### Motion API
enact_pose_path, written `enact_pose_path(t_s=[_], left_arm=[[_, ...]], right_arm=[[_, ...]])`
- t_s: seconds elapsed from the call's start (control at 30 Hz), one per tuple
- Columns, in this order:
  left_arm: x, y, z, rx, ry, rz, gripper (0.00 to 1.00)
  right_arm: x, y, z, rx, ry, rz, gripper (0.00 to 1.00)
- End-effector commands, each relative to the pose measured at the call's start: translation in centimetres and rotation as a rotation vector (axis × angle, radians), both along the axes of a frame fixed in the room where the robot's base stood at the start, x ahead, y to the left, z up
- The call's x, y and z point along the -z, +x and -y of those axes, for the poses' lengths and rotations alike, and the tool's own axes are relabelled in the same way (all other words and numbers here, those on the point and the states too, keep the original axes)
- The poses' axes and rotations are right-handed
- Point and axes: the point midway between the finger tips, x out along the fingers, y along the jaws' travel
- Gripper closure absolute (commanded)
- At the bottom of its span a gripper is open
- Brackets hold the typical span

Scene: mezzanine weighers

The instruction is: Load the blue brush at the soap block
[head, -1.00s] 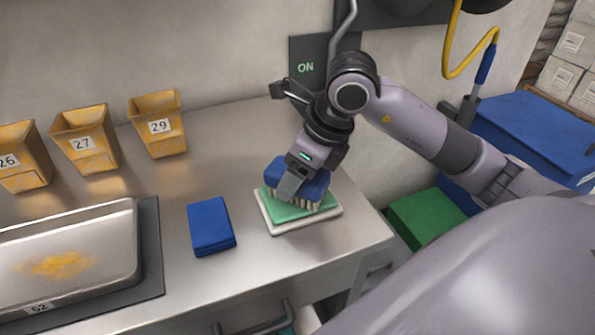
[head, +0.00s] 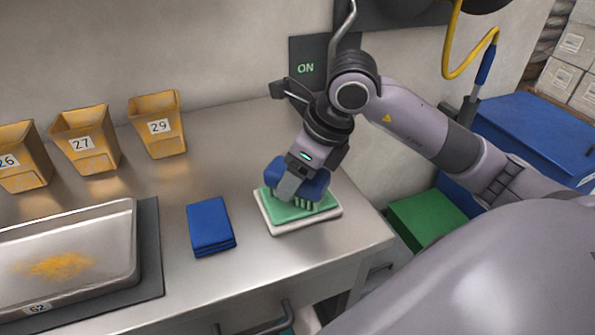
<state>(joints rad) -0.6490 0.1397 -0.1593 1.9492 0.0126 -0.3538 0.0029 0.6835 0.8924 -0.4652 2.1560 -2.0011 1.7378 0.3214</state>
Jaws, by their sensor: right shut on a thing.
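The blue brush (head: 312,186) is in my right gripper (head: 290,187), which is shut on it. The brush is held bristles down on the green soap block (head: 284,214). Its bristles look green now and seem to touch the top of the block. The soap block lies on a pale, shallow dish (head: 275,230) near the right end of the steel counter. The gripper hides part of the brush and the block's far side. My left gripper is not in view.
A folded blue cloth (head: 210,226) lies left of the dish. A metal tray (head: 115,255) with orange powder sits on a dark mat at the left. Yellow bins (head: 158,124) stand along the wall. The counter between cloth and bins is clear.

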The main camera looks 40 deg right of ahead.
Motion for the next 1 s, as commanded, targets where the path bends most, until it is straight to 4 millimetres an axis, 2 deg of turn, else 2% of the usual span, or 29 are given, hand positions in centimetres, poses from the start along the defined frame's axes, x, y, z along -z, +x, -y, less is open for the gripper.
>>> enact_pose_path(t_s=[0.1,0.23,1.0], left_arm=[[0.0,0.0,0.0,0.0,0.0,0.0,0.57],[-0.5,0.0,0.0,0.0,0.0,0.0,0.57],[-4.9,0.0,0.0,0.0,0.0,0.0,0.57]], right_arm=[[0.2,-0.1,-0.1,-0.002,-0.001,-0.009,0.58],[-0.4,-0.1,0.0,-0.002,-0.001,-0.009,0.58],[-6.8,0.0,0.0,0.0,-0.001,-0.002,0.58]])
